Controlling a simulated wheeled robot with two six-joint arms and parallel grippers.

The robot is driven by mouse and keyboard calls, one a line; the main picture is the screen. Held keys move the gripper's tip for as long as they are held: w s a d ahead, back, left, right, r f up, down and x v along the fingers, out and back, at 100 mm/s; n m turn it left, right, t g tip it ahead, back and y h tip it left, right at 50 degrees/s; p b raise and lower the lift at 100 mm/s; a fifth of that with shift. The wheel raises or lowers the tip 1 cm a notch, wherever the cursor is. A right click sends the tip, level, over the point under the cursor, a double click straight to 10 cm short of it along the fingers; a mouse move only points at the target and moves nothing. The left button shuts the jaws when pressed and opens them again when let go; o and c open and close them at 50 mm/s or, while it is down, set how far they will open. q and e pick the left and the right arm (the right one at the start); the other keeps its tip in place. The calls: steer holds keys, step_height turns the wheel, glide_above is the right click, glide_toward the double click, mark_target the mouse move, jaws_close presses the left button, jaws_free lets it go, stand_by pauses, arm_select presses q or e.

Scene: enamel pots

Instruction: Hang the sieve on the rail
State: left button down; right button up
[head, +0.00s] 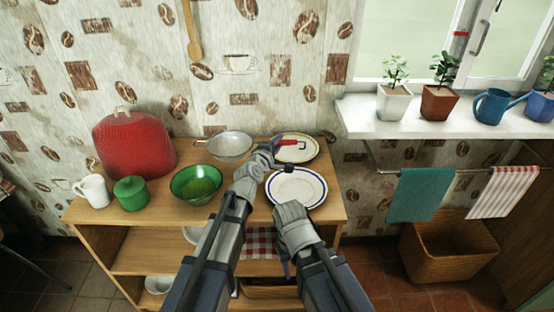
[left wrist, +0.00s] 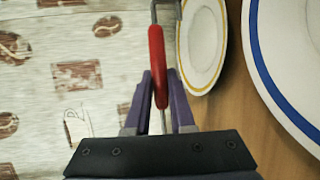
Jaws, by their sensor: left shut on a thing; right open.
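A sieve with a grey bowl (head: 229,145) and a red handle (head: 290,143) shows over the back of the wooden cabinet. My left gripper (head: 281,153) is shut on the red handle. In the left wrist view the red handle (left wrist: 157,62) sits between the fingers (left wrist: 160,105), with thin metal rod at both ends. The bowl is not in that view. I cannot tell whether the bowl touches the cabinet top. My right gripper (head: 290,216) is open in front of the near plate; its fingertips are hard to see. A metal rail (head: 388,172) with two towels is on the right, under the windowsill.
Two plates, one yellow-rimmed (head: 311,154) and one blue-rimmed (head: 318,200), are on the right of the cabinet top (head: 330,215). A green bowl (head: 180,190), green pot (head: 131,193), white mug (head: 93,191) and red cover (head: 135,145) stand left. A wooden spoon (head: 194,40) hangs above.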

arm_select(q)
steer(key=shift+f+b, duration=1.8)
steer(key=shift+f, duration=0.1)
steer(key=shift+f+b, duration=0.4)
steer(key=shift+b, duration=0.1)
steer(key=c, duration=0.8)
jaws_free()
steer(key=shift+o, duration=0.2)
steer(key=shift+r+p, duration=0.6)
steer(key=shift+p, duration=0.05)
steer(key=p+v, duration=0.2)
steer(key=v, duration=1)
steer(key=shift+s, duration=0.1)
